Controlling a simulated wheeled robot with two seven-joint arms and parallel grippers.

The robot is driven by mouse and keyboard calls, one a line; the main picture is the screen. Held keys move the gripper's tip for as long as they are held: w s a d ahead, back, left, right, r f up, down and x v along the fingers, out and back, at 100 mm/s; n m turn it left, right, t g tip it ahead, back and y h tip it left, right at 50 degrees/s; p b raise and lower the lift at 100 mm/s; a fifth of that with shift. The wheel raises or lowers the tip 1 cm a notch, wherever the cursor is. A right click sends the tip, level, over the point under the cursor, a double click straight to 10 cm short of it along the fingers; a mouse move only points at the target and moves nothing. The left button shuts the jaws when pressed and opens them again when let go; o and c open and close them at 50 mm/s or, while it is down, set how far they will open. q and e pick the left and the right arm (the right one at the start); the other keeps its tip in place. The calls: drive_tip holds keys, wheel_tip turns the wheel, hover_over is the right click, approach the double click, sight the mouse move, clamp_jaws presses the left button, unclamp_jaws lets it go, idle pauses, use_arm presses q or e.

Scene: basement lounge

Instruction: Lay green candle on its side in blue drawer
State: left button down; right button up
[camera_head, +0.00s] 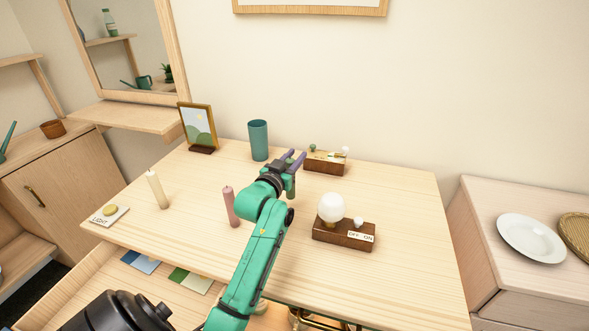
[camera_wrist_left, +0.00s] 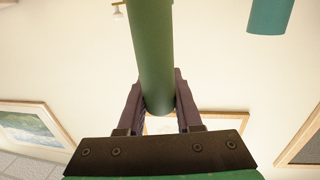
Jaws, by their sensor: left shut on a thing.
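My left gripper (camera_head: 293,163) is shut on the green candle (camera_head: 291,185) above the table, right of the teal cup. In the left wrist view the green candle (camera_wrist_left: 152,50) is a plain dark green cylinder between the two fingers (camera_wrist_left: 158,100). In the head view the gripper hides part of it. An open wooden drawer (camera_head: 95,268) is below the table's front edge at lower left. Blue cards (camera_head: 140,262) and green and pale cards (camera_head: 190,281) lie in it. My arm hides its right part. My right gripper is not in view.
On the table (camera_head: 405,235) stand a cream candle (camera_head: 157,189), a pink candle (camera_head: 230,207), a teal cup (camera_head: 258,141), a picture frame (camera_head: 198,128), a globe lamp with a switch base (camera_head: 343,235), and a wooden box (camera_head: 325,162). A LIGHT card (camera_head: 105,216) lies at left.

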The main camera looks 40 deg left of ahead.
use_arm(q)
wheel_tip(320, 180, down, 4)
drive_tip(key=shift+s+r, duration=0.1)
drive_tip(key=c, duration=0.6)
unclamp_jaws()
drive_tip(key=s, duration=0.4)
drive_tip(key=s+d+b, duration=0.1)
drive_tip(key=s, duration=0.3)
drive_tip(key=s+d, duration=0.1)
drive_tip(key=s, duration=0.2)
drive_tip(key=shift+s+d+b, duration=0.15)
drive_tip(key=shift+s+b, duration=0.15)
drive_tip(key=shift+s, duration=0.1)
drive_tip(key=shift+r, duration=0.1)
